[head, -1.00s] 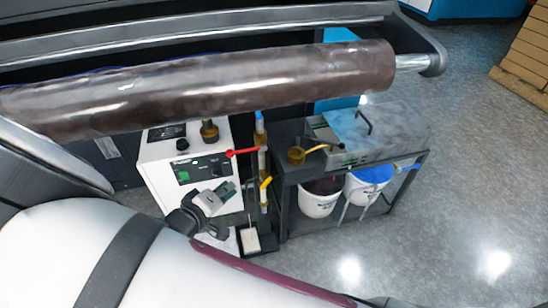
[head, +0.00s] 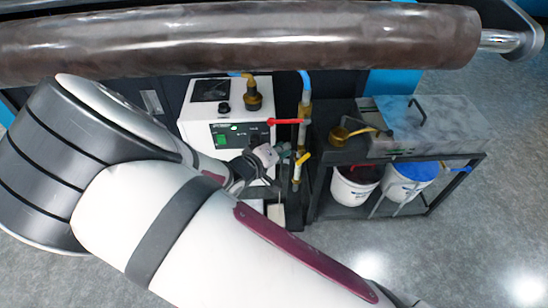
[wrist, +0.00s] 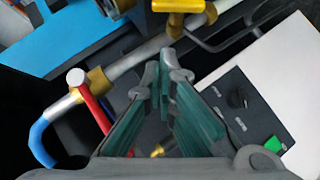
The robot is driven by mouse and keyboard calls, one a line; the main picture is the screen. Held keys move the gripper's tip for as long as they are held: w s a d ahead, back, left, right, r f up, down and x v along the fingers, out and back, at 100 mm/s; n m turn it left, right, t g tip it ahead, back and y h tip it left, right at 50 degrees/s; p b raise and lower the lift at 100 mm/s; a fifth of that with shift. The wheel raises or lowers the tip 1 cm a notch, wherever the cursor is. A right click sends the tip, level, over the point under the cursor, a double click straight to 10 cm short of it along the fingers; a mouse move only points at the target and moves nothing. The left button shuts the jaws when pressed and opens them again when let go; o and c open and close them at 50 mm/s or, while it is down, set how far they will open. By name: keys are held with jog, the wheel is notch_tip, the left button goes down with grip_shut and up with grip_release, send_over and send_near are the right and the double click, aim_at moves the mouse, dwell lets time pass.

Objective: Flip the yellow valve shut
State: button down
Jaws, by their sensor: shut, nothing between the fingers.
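The yellow valve handle (head: 304,158) sits on the vertical brass-and-grey pipe between the white machine and the black cart, below the red valve handle (head: 286,122). In the wrist view the yellow handle (wrist: 178,5) is at the top edge, partly cut off, beyond my fingertips. The red handle (wrist: 92,105) is at left there. My gripper (head: 284,152) is shut and empty, just left of the pipe near the yellow handle. In the wrist view its green-padded fingers (wrist: 166,65) point toward the pipe. Whether they touch it, I cannot tell.
The white machine (head: 200,125) with a dark control panel stands left of the pipe. The black cart (head: 345,215) at right holds a white bucket (head: 352,188) and a blue-topped bucket (head: 410,178). A large brown roll (head: 240,40) spans above. Floor at right is clear.

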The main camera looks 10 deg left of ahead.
aim_at(303, 156)
jog(key=shift+w+d+f+b, duration=0.4)
jog(key=shift+d+f+b, duration=0.1)
jog(key=shift+d, duration=0.1)
jog(key=shift+w+d+f+b, duration=0.35)
jog(key=shift+d+f, duration=0.15)
jog(key=shift+d, duration=0.15)
jog(key=shift+w+d+f+b, duration=0.4)
jog(key=shift+d+f+b, duration=0.1)
jog(key=shift+d, duration=0.1)
jog(key=shift+w+d+r+m+g+y+p, duration=0.1)
jog(key=shift+d+r+m+g+y+p, duration=0.15)
jog(key=shift+y+p, duration=0.3)
